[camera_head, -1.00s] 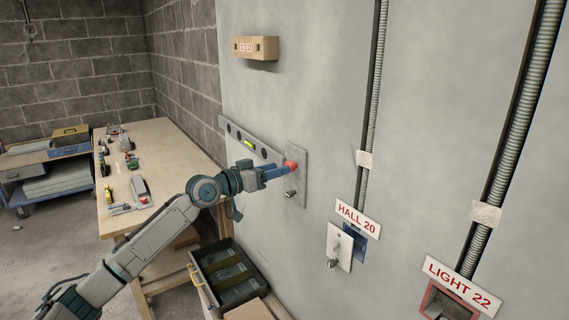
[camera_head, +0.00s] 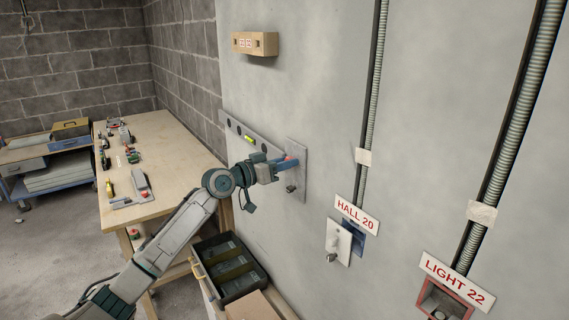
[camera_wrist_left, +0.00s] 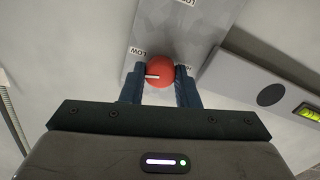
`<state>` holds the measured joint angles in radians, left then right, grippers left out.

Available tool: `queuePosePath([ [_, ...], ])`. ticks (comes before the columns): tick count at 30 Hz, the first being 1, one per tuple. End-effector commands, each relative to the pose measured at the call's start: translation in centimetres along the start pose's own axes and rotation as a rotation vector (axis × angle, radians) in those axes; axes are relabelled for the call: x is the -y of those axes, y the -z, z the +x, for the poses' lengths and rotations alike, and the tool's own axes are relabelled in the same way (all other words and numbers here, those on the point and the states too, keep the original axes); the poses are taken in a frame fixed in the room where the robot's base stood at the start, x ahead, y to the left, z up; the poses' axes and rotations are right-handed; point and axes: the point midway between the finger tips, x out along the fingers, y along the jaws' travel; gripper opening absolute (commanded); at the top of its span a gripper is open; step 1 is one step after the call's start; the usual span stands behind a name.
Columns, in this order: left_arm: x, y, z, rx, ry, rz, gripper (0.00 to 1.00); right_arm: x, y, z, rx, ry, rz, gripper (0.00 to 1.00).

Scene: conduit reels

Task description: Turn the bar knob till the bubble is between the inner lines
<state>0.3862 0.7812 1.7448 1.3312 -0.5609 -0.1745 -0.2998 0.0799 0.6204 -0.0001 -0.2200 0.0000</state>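The bar knob (camera_wrist_left: 162,70) is a red round knob with a white mark, on a grey plate (camera_head: 297,150) on the wall. The level bar (camera_head: 230,123) is left of the plate, with a yellow-green vial (camera_head: 249,139). The vial also shows in the left wrist view (camera_wrist_left: 308,111), cut by the edge; its bubble and lines are too small to read. My right gripper is out of view.
A tan box (camera_head: 255,44) is on the wall above. HALL 20 (camera_head: 356,215) and LIGHT 22 (camera_head: 456,281) signs are at right.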

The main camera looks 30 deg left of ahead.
Motion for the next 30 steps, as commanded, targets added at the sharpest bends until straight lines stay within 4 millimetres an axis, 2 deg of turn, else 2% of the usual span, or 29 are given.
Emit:
queuePosePath([
  [11, 0.0, 0.0, 0.0, 0.0, 0.0, -0.065, 0.06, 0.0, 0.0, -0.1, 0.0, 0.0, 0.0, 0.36],
  [30, 0.2, 0.0, 0.0, 0.0, 0.001, -0.489, 0.06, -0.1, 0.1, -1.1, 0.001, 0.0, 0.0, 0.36],
])
